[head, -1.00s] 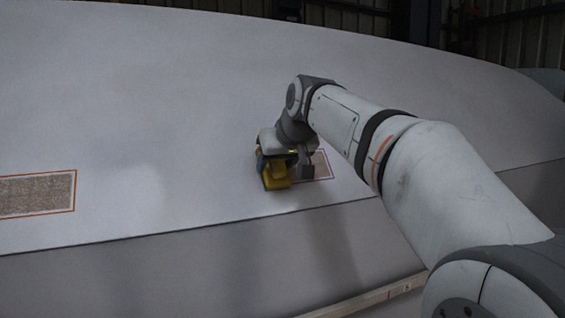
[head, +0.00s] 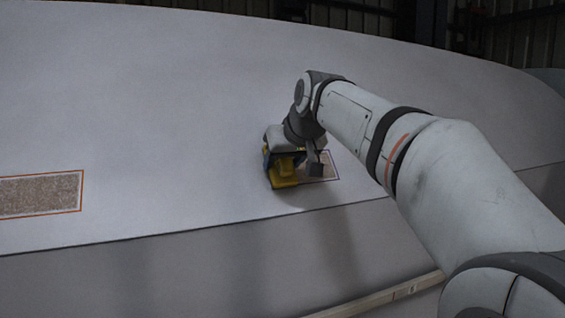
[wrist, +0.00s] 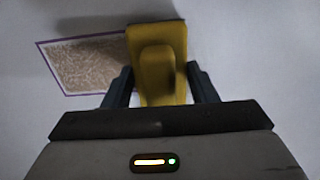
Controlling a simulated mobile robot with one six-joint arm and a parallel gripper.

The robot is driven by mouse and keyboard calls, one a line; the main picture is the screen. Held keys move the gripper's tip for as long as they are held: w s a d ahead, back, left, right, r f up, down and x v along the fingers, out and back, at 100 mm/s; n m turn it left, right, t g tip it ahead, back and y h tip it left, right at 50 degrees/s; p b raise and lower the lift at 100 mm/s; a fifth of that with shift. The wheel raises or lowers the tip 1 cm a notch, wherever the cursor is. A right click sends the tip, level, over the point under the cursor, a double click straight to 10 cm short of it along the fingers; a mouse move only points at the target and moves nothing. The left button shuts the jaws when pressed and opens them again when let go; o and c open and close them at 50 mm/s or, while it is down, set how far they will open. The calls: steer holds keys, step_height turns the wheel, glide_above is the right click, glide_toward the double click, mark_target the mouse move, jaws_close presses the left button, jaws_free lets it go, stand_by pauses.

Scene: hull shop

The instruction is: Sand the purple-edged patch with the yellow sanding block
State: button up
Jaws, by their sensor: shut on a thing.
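The purple-edged patch (wrist: 88,62) is a speckled brown rectangle on the pale hull. In the head view, part of the patch (head: 325,168) shows to the right of my gripper. My gripper (wrist: 160,88) is shut on the yellow sanding block (wrist: 158,40), with a dark finger on each side of its handle. In the wrist view the block lies at the patch's right edge and hides that end. The block (head: 284,180) also shows in the head view, low on the hull. I cannot tell whether it touches the surface.
A larger orange-edged patch (head: 40,194) lies at the far left of the hull (head: 150,100). The hull between it and my gripper is bare. Below the hull's lower crease is a darker grey surface (head: 200,275), with a pale rail (head: 385,297) at the bottom right.

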steer(key=shift+p+v, duration=0.5)
steer(key=shift+v, duration=1.95)
steer(key=shift+p+v, duration=0.6)
steer(key=shift+v, duration=1.9)
steer(key=v, duration=0.4)
steer(key=shift+p, duration=0.35)
